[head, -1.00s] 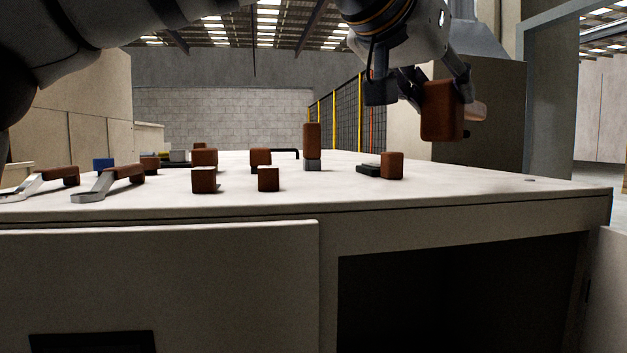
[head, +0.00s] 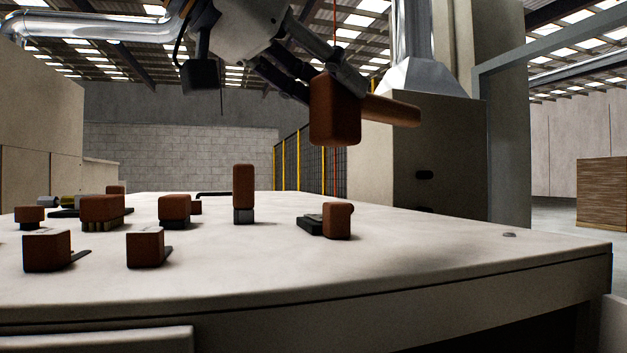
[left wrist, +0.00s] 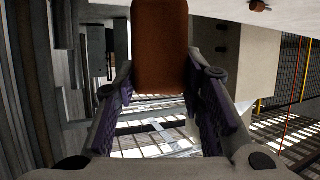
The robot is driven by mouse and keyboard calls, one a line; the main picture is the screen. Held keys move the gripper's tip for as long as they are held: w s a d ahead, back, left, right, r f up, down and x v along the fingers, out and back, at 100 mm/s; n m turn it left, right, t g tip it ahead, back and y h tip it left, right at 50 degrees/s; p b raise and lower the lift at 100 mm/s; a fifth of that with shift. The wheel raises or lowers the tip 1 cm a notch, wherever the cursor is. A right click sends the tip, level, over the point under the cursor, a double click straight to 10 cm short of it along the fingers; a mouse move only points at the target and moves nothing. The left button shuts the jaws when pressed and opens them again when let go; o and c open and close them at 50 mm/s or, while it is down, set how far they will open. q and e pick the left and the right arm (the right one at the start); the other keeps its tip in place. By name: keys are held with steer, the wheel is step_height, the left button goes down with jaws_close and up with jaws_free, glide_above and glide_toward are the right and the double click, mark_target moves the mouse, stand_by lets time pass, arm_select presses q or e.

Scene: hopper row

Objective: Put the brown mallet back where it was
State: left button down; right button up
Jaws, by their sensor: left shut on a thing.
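The brown mallet (head: 335,110) is held in the air above the white table top, in the upper middle of the head view. Its block-shaped head hangs nearest me and its handle (head: 392,111) points right. My left gripper (head: 318,82) comes down from above and is shut on the mallet; the fingertips are partly hidden behind its head. In the left wrist view, the mallet (left wrist: 160,48) shows between the purple-padded fingers of the left gripper (left wrist: 164,85). My right gripper is not in view.
The white table top (head: 430,245) is bare at its right side. Several brown-headed tools stand on its left half. An upright brown block (head: 243,188) and a brown-ended dark tool (head: 337,221) stand nearer the middle. A grey cabinet (head: 440,150) rises behind.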

arm_select(q)
steer(key=w+f, duration=0.2)
steer(key=f, duration=0.1)
steer(key=w+f, duration=0.2)
steer(key=w+a+f, duration=0.1)
steer(key=w+f, duration=0.1)
steer(key=f, duration=0.1)
steer(key=shift+f, duration=0.35)
steer(key=shift+s+f, duration=0.1)
steer(key=shift+f, duration=0.15)
steer(key=shift+f, duration=0.55)
steer(key=c, duration=1.1)
jaws_free()
steer(key=shift+o, duration=0.2)
